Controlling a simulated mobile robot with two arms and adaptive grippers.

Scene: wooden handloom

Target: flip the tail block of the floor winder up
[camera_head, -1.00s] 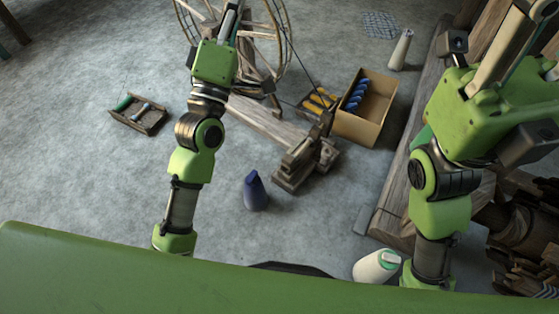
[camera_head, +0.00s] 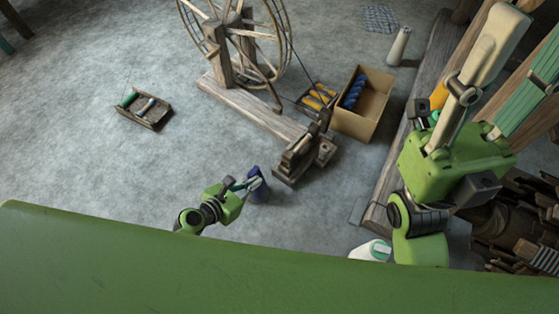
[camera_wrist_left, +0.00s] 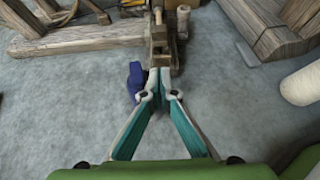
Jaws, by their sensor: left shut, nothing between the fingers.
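The floor winder (camera_head: 260,115) stands on the grey floor, a spoked wheel on a long wooden base. Its tail block (camera_head: 298,160) is the dark wooden piece at the base's near right end. In the left wrist view the tail block (camera_wrist_left: 160,38) lies just beyond my fingertips. My left gripper (camera_head: 257,181) is shut and empty, over or beside the dark blue cone (camera_head: 258,192), left of the tail block. In the left wrist view its tips meet, apparently short of the block; contact cannot be told.
A cardboard box (camera_head: 362,112) with blue spools stands right of the winder, next to a tray of yellow spools (camera_head: 318,97). A small wooden rack (camera_head: 146,110) lies at left. A wooden beam (camera_head: 390,185) bounds the right side.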

